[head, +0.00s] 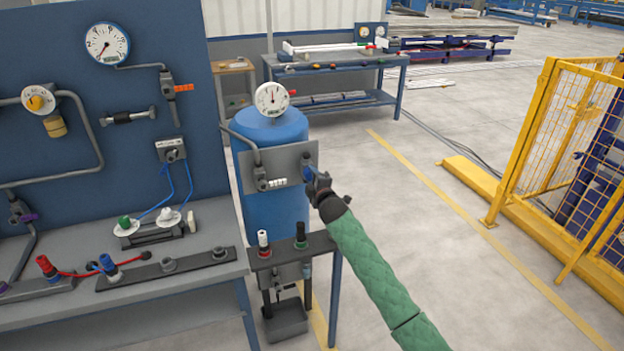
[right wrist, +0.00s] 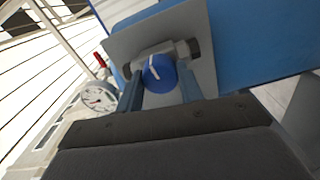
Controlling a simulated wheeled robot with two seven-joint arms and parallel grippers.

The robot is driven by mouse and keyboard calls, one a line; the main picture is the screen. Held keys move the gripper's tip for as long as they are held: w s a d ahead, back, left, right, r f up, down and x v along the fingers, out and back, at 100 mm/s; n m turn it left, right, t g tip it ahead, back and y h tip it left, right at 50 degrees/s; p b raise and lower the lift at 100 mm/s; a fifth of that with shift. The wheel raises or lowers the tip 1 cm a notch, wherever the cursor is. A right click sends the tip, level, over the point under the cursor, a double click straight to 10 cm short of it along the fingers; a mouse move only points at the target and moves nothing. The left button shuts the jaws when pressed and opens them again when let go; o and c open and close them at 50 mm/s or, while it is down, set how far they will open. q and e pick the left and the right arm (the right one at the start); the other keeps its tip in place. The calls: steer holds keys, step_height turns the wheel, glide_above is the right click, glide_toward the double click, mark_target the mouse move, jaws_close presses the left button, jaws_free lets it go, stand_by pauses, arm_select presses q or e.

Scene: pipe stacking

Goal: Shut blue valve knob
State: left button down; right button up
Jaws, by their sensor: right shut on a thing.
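The blue valve knob (right wrist: 159,74) shows in the right wrist view as a round blue cap with a white line on its face. It sits on a grey metal fitting on a grey plate (right wrist: 118,46). My right gripper (right wrist: 160,92) has one finger on each side of the knob and is shut on it. In the head view the right gripper (head: 312,179) is at the right side of the grey plate (head: 288,160), in front of the blue tank (head: 270,212). It hides most of the knob there. My left gripper is not in view.
A white gauge (head: 271,99) stands on top of the tank. A small stand (head: 290,246) with a red and a black fitting is below the plate. A workbench (head: 130,290) with a blue panel stands at the left. A yellow fence (head: 560,140) is at the right; open floor lies between.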

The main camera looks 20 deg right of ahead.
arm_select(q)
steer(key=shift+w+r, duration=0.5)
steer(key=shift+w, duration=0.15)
arm_select(e)
steer(key=shift+m, duration=0.8)
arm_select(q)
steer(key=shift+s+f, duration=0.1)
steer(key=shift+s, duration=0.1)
arm_select(e)
steer(key=o, duration=1)
steer(key=shift+d, duration=0.1)
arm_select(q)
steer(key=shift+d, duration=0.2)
